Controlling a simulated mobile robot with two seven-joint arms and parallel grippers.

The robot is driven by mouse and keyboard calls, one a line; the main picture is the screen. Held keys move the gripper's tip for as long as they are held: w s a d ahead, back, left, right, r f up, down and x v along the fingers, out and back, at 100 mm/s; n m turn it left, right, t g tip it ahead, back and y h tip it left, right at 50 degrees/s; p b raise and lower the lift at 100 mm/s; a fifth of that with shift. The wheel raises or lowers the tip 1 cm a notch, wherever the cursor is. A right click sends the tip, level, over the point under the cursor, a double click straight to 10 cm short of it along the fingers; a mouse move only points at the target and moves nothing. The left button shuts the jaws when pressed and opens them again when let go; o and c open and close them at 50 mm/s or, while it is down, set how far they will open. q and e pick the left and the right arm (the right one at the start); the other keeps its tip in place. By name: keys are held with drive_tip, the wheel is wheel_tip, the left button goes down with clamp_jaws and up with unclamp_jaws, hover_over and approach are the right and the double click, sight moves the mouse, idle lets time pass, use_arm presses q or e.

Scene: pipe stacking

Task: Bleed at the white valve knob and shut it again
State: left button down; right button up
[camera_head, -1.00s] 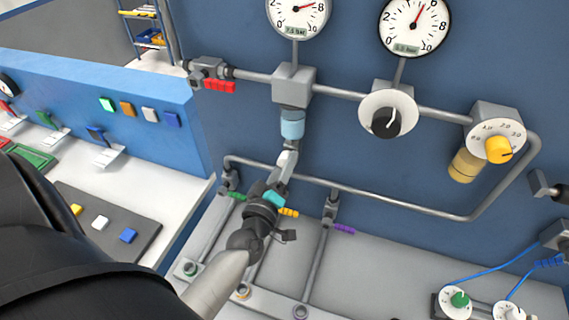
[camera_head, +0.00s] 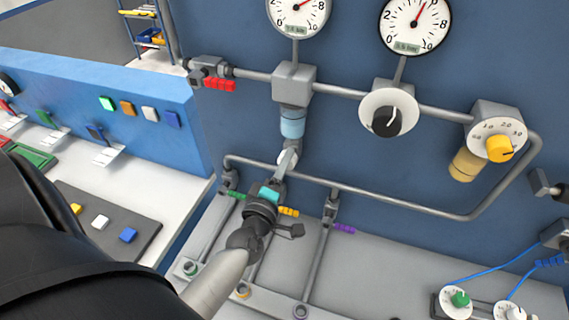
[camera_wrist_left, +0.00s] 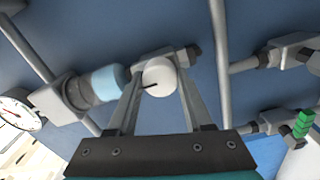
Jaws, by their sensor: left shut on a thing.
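The white valve knob (camera_head: 284,157) sits below the light blue filter bowl (camera_head: 292,123). In the left wrist view, the white knob (camera_wrist_left: 161,79) shows a short black mark pointing left, and the blue bowl (camera_wrist_left: 108,83) is to its left. My left gripper (camera_head: 288,160) reaches up to the knob from below. In the left wrist view its two fingers (camera_wrist_left: 160,88) stand on either side of the knob and are shut on it. In the head view the fingers hide part of the knob. My right gripper is not in view.
A red lever valve (camera_head: 219,85) is on the pipe at upper left. Two gauges, a black-knob regulator (camera_head: 388,118) and a yellow-knob unit (camera_head: 499,148) are to the right. Behind my gripper runs a lower pipe with green, orange and purple handles (camera_head: 344,229).

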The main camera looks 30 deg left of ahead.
use_arm(q)
drive_tip(key=shift+c, duration=1.5)
unclamp_jaws()
drive_tip(key=b+v, duration=0.2)
drive_tip(key=v, duration=1.3)
drive_tip(key=shift+b, duration=0.4)
drive_tip(key=shift+s, duration=0.15)
